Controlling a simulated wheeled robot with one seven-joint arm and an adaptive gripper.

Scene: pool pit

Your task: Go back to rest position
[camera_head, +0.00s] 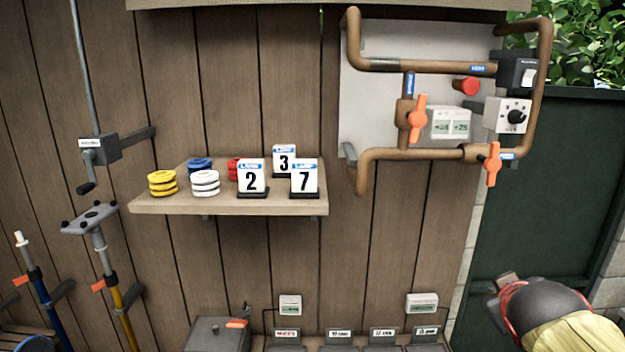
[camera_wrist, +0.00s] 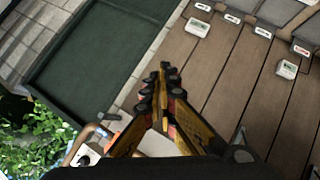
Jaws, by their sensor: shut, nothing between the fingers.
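My gripper (camera_wrist: 165,70) shows in the middle of the wrist view. Its yellow and black fingers run together to a shut tip, with nothing between them. It points over the wooden plank wall, near the edge of a dark green panel (camera_wrist: 98,55). Nothing touches the fingertips that I can see. In the head view, part of my arm shows at the lower right, in front of the dark green panel (camera_head: 545,190); the fingers cannot be made out clearly there.
A wall shelf (camera_head: 150,205) holds coloured ring stacks and number signs. Copper pipes (camera_head: 420,65) with orange valve handles (camera_head: 417,118) are at the upper right. Poles (camera_head: 122,310) stand at the left. A grey box (camera_head: 215,335) and labelled bins are low down. Leaves (camera_head: 580,40) show at upper right.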

